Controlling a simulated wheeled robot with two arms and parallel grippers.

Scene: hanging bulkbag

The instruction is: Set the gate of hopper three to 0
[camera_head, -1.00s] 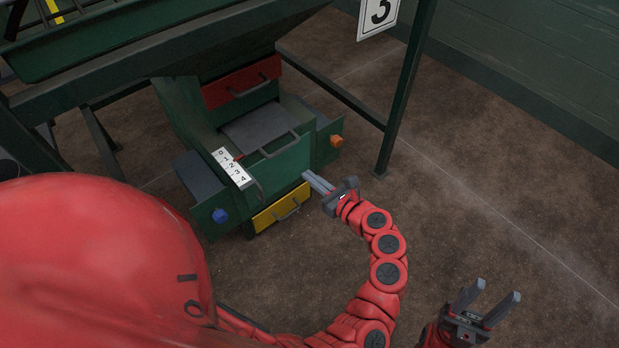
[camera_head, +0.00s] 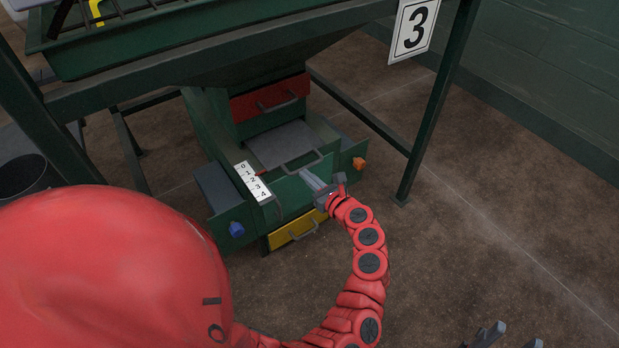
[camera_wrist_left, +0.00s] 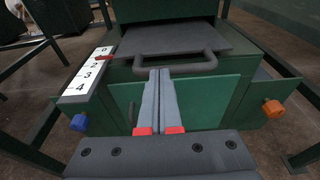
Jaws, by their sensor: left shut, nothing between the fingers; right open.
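Hopper three, marked by a white sign with a 3 (camera_head: 413,29), has a grey sliding gate plate (camera_head: 280,143) with a bar handle (camera_head: 303,164). A white scale numbered 0 to 4 (camera_head: 253,182) lies left of the gate. A small red pointer (camera_head: 259,171) sits near its 1. My left gripper (camera_head: 305,174) is shut and empty, with its tips close to the handle. In the left wrist view, the fingers (camera_wrist_left: 158,75) overlap the handle (camera_wrist_left: 205,63); contact is unclear. My right gripper (camera_head: 515,336) is open and empty at the bottom edge, partly cut off.
A blue knob (camera_head: 236,229) and an orange knob (camera_head: 359,163) flank the housing. A green frame leg (camera_head: 437,100) stands to the right. The floor at right is clear.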

